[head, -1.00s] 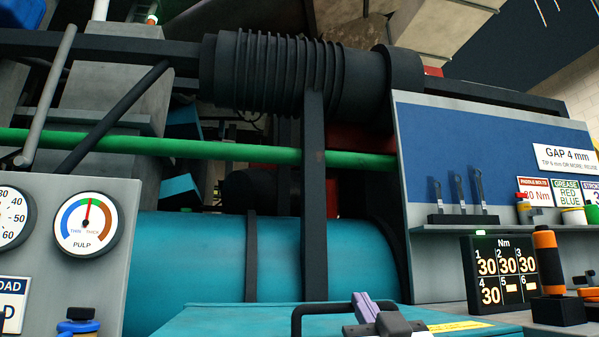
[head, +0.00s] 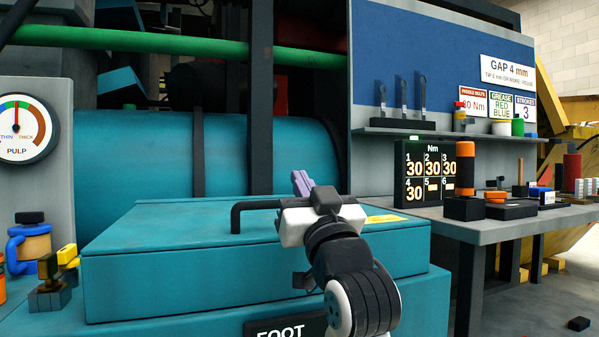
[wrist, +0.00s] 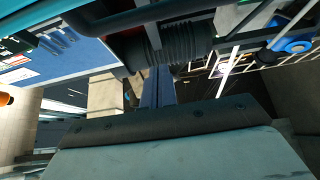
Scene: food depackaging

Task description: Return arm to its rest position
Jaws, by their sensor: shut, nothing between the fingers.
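My arm shows in the head view as white and black links over the teal box lid. Its far end carries my gripper (head: 302,183), whose small purple fingers point up and away. The fingers look shut with nothing between them. They appear above the far part of the lid, beside the black bar handle (head: 250,205). My arm's links hide part of the teal box (head: 165,270). The wrist view looks tilted, toward a dark ribbed cylinder (wrist: 170,38), with a large pale surface filling its lower part.
A teal drum (head: 130,160) and green pipe (head: 130,40) lie behind the box. To the right, a grey bench (head: 480,225) holds a torque display (head: 425,172), an orange-and-black tool (head: 465,165) and several small items. A gauge panel (head: 55,100) stands left. Open floor shows at lower right.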

